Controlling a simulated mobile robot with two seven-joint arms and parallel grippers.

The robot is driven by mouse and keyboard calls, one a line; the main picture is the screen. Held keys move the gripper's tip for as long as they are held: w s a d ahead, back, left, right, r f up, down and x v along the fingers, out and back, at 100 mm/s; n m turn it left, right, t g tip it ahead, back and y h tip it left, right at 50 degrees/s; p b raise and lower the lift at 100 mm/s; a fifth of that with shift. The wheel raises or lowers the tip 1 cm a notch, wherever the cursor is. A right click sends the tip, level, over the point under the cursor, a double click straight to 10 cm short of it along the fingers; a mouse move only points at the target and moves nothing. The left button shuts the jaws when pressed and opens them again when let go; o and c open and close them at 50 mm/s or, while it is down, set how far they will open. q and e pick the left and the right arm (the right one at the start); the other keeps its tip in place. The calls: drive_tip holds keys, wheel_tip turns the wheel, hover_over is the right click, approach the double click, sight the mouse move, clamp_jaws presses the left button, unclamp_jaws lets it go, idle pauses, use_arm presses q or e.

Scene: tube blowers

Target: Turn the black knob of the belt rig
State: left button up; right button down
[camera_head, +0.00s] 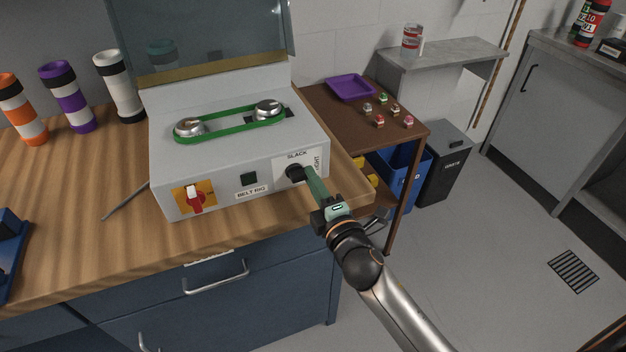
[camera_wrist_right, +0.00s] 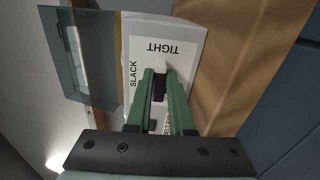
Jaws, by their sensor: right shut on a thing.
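The belt rig (camera_head: 235,178) is a light grey box on the wooden workbench. A green belt (camera_head: 230,123) loops around two metal pulleys on its top. The black knob (camera_head: 293,172) is on the right of the front face, by the SLACK and TIGHT labels. My right gripper (camera_head: 305,174) reaches it from the front right, with its green fingers shut on the knob. In the right wrist view, the black knob (camera_wrist_right: 158,88) shows between the fingers, with a white part just beyond them. My left gripper is not in view.
A clear guard (camera_head: 210,35) stands raised behind the belt. Several striped tubes stand at left, and a thin rod (camera_head: 124,203) lies beside the rig.

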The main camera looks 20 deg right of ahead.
idle(0.4)
drive_tip(key=c, duration=0.8)
unclamp_jaws()
drive_tip(key=shift+f, duration=0.1)
